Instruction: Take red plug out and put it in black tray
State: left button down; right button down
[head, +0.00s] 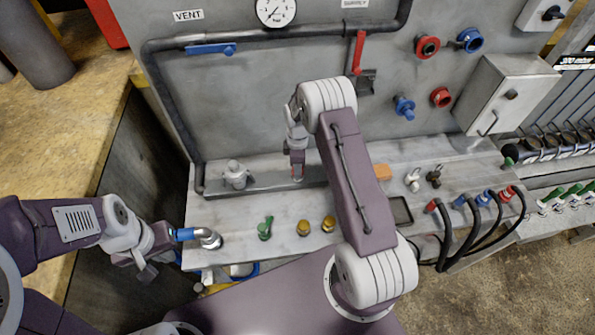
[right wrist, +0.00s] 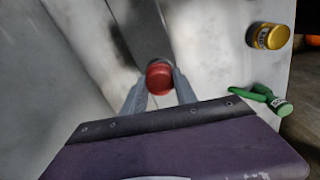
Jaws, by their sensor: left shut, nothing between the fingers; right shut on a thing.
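My right gripper (head: 297,176) is shut on the red plug (right wrist: 159,77), pointing down over a long grey strip at the foot of the back panel. The plug's round red end shows between the two fingers in the right wrist view. I cannot tell whether it is seated or clear of the strip. A small dark tray (head: 402,211), apparently the black tray, lies on the bench right of my right arm, which may hide part of it. My left gripper (head: 172,236) is shut and empty at the left, beside a blue-sleeved metal elbow pipe (head: 208,238).
A green valve (head: 265,229) and two brass caps (head: 303,228) stand along the bench front. An orange block (head: 382,173) and small fittings (head: 413,180) lie behind the tray. Black hoses (head: 450,240) hang at the right. A red lever (head: 358,53) juts from the panel.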

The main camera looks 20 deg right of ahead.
jog(key=n, duration=0.5)
jog(key=n, duration=0.5)
jog(key=c, duration=0.9)
grip_release()
jog(key=shift+c, duration=0.3)
